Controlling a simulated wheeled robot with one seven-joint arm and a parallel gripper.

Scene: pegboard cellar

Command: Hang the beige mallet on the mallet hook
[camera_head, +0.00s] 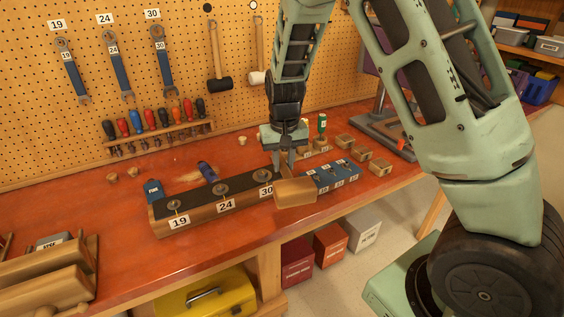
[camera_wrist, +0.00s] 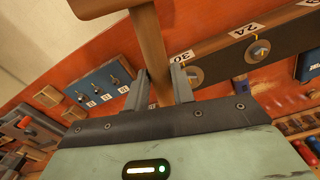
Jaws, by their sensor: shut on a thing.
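The beige mallet is in my gripper (camera_head: 284,160), with its block-shaped wooden head (camera_head: 296,191) low over the front of the workbench. In the wrist view, both fingers of my gripper (camera_wrist: 160,84) close on the mallet's wooden handle (camera_wrist: 149,45), and part of the head (camera_wrist: 105,5) shows at the top edge. A black-headed mallet (camera_head: 219,82) and a white-headed mallet (camera_head: 257,77) hang on the pegboard. I cannot make out a free mallet hook; my arm covers the board to the right of them.
A long block (camera_head: 205,210) labelled 19, 24 and 30 and a blue socket holder (camera_head: 335,176) stand close to the mallet head. Small wooden blocks (camera_head: 357,153) lie to the right. Wrenches (camera_head: 115,70) and a screwdriver rack (camera_head: 160,137) line the board.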

